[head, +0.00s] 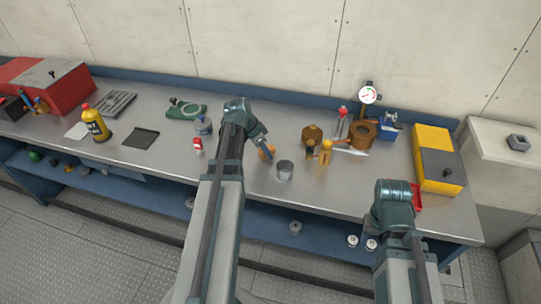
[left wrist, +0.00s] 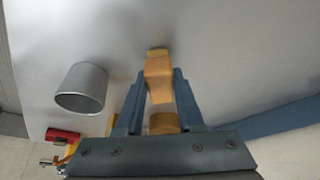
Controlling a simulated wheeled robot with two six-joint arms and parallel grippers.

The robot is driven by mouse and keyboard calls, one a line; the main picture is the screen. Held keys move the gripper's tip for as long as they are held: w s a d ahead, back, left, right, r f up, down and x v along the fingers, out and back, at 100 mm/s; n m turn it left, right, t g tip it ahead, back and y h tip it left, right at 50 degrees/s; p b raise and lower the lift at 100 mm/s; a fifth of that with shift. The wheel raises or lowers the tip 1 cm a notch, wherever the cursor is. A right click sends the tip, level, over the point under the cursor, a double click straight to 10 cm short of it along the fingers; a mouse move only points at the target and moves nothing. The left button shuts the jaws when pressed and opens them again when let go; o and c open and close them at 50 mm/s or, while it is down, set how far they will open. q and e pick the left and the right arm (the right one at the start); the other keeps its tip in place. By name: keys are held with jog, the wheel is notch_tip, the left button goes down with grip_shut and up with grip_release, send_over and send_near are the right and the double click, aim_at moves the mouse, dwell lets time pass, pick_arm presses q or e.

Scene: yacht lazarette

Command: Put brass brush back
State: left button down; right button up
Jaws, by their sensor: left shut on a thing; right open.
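My left gripper (head: 264,146) is shut on a wood-coloured piece with a yellowish end, which looks like the brass brush (left wrist: 158,75). In the head view the brush (head: 268,151) shows only as a small orange patch at the fingertips, low over the bench. Its lower part is hard to make out, so I cannot tell whether it touches the bench. A grey metal cup (head: 285,170) stands upright just right of the gripper; it also shows in the left wrist view (left wrist: 80,88). My right arm reaches the bench's front right, but its fingers are hidden behind its wrist.
Right of the cup stand small orange-brown items (head: 325,150), a brown block (head: 361,134) and a dial gauge (head: 368,95). A yellow box (head: 431,140) is at the right end. The front left-middle is fairly clear.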

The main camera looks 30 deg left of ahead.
pick_arm(q)
jog(key=shift+f, duration=0.2)
jog(key=shift+r, duration=0.1)
jog(key=shift+s+a, duration=0.1)
jog(key=shift+a, duration=0.05)
jog(key=shift+f, duration=0.25)
jog(key=c, duration=0.5)
grip_release()
jog(key=shift+r, duration=0.1)
jog(key=shift+s+r+p, duration=0.1)
jog(key=shift+r+p, duration=0.65)
jog(key=p+v, duration=1)
jog(key=v, duration=0.1)
